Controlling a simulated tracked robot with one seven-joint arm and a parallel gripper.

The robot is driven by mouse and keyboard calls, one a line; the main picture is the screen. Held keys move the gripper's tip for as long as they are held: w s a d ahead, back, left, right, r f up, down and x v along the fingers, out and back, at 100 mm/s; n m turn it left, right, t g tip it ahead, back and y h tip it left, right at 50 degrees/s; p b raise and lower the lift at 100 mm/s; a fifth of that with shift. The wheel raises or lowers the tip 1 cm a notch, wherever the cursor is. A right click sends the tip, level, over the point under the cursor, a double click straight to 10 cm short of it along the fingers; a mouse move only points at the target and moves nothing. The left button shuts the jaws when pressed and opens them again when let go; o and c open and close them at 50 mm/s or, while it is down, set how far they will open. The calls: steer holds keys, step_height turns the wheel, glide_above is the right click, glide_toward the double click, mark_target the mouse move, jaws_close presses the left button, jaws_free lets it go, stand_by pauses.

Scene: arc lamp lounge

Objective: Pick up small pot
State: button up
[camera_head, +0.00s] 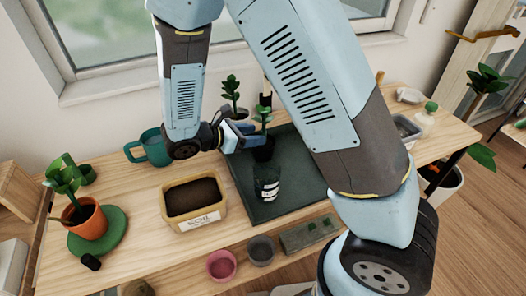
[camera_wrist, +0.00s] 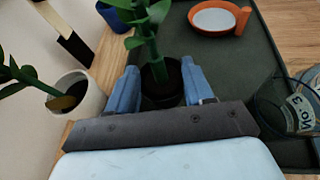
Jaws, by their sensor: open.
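A small black pot (camera_wrist: 162,97) with a green leafy plant stands at the edge of a dark green tray (camera_wrist: 241,75). In the head view the pot (camera_head: 263,149) is dark and partly covered by my gripper (camera_head: 243,138). In the wrist view my gripper (camera_wrist: 160,88) is open, with one blue finger on each side of the pot and stem. I cannot tell whether the fingers touch the pot. The gripper's own body hides the pot's lower part.
A dark labelled jar (camera_head: 266,184) stands on the tray near the pot. A white pot (camera_wrist: 80,97) with a plant is left of the fingers. An orange-rimmed dish (camera_wrist: 215,18) lies farther along the tray. A soil box (camera_head: 194,205) and teal mug (camera_head: 153,147) stand left.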

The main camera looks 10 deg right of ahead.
mark_target(268, 141)
steer(key=shift+x, duration=3.35)
steer(key=shift+w+a+f, duration=0.1)
steer(key=shift+w+a, duration=0.05)
steer(key=shift+a, duration=0.05)
jaws_close()
